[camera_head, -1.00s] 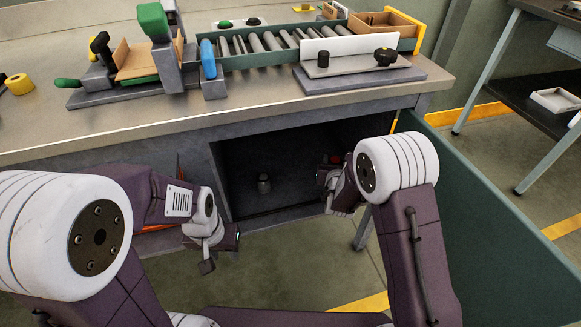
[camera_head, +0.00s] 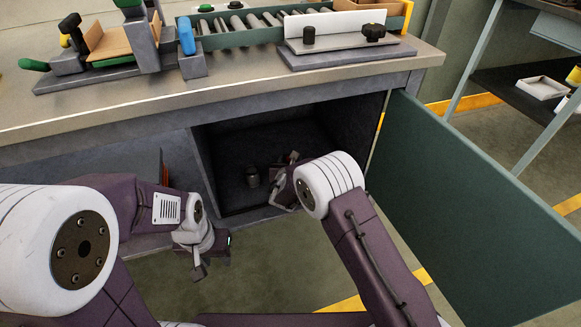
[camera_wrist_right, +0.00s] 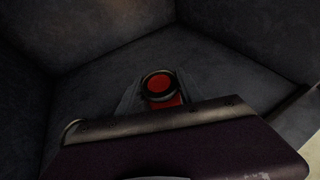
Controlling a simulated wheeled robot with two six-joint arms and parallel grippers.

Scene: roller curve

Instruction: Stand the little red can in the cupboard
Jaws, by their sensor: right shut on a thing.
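The little red can (camera_wrist_right: 161,85), with a dark rim around its red top, is between the fingers of my right gripper (camera_wrist_right: 158,97) in the right wrist view. That gripper is shut on it. In the head view my right gripper (camera_head: 287,182) reaches into the open cupboard (camera_head: 230,199), at its right half; the can is mostly hidden there. I cannot tell whether the can touches the cupboard floor. My left gripper (camera_head: 205,262) hangs outside, in front of the bench and left of the opening, with no object seen in it; its jaw opening is unclear.
The green door (camera_head: 470,185) hangs wide open on the right. The bench top (camera_head: 130,107) above carries a roller track (camera_head: 240,32) and fixtures.

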